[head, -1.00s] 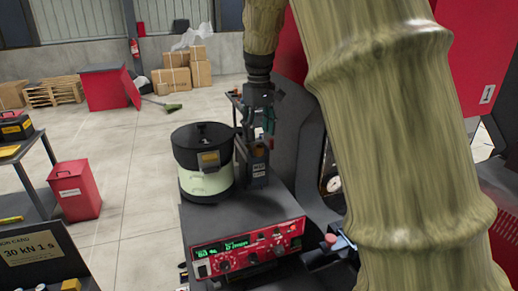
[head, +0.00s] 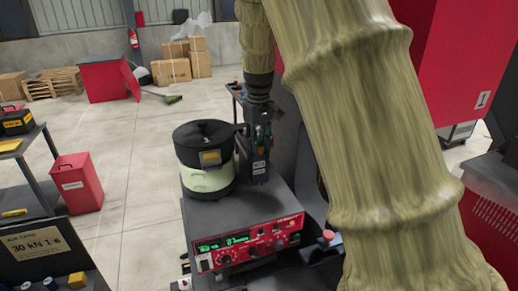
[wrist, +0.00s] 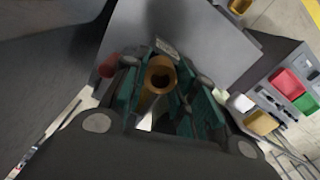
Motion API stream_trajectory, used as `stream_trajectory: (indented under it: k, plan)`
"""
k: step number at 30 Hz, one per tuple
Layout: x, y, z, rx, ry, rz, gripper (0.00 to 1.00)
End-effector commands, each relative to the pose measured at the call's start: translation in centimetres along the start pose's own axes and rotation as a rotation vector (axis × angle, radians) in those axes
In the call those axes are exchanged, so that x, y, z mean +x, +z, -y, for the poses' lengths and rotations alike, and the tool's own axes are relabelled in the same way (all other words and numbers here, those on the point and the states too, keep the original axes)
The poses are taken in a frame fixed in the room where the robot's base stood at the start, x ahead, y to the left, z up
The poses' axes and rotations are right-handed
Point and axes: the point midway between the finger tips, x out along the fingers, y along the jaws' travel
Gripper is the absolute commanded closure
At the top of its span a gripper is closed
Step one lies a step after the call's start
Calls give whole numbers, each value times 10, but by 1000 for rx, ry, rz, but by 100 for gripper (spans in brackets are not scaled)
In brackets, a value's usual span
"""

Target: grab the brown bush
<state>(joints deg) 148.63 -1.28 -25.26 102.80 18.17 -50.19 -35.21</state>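The bush lies between the fingers, and I see no clear contact on both sides. In the head view my gripper (head: 262,145) points down just right of the black-lidded feeder bowl (head: 204,160), above the dark-topped unit. The bush cannot be made out there.
The bowl stands on a controller with a red front panel (head: 248,246). A red cabinet (head: 440,50) is at the right. A red bin (head: 76,182) and a bench with a card (head: 38,246) are at the left. Open floor lies between.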

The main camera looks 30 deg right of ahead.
Motion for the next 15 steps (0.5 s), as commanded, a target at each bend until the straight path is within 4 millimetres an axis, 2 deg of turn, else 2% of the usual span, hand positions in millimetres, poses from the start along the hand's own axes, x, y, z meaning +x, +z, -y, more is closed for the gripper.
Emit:
stream_trajectory:
  k: [1,3,15]
  plan:
    - [0,0,0,0,0,0,88]
    - [0,0,0,0,0,0,97]
    - [-4,0,0,0,0,-2,97]
